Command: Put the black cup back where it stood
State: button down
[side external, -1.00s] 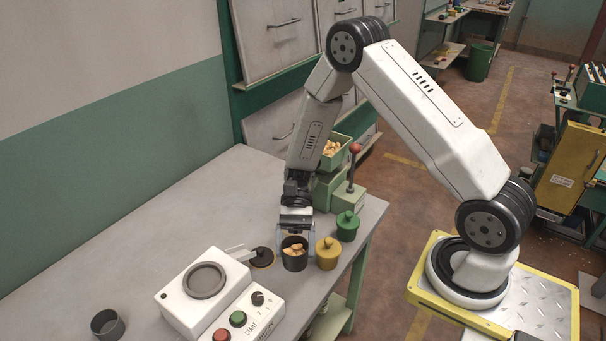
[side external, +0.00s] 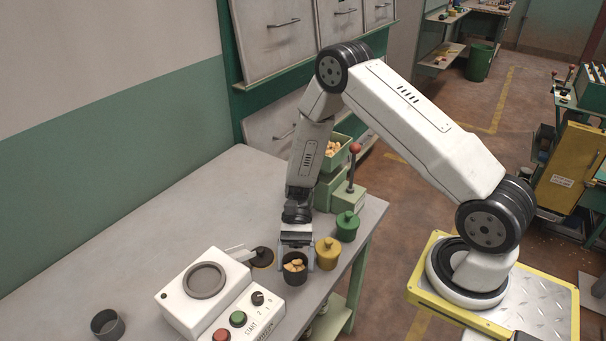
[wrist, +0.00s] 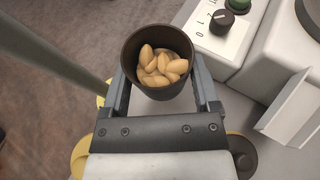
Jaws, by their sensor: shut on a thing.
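The black cup (side external: 294,280) holds several tan nuts (side external: 294,265) and stands upright between the fingers of my gripper (side external: 295,262). My gripper is shut on the cup, with one finger on each side. The wrist view shows the cup (wrist: 158,88) with its open mouth and the nuts (wrist: 160,64) inside. The cup is near the table's front edge, between the white machine and the yellow pot. I cannot tell whether its base touches the table. No mark of its former place can be made out with certainty.
A white machine (side external: 177,293) with buttons and a knob is left of the cup. A yellow pot (side external: 328,254) and a green pot (side external: 347,227) stand close right. Another dark cup (side external: 106,326) stands far left. The back-left table is clear.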

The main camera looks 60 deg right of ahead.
aim_at(296, 288)
jog(key=shift+f, duration=2.55)
jog(key=shift+f, duration=0.65)
grip_release()
jog(key=shift+r, duration=0.15)
jog(key=shift+r, duration=0.8)
jog(key=s+d+r, duration=0.2)
jog(key=s+r, duration=0.9)
jog(key=s, duration=0.3)
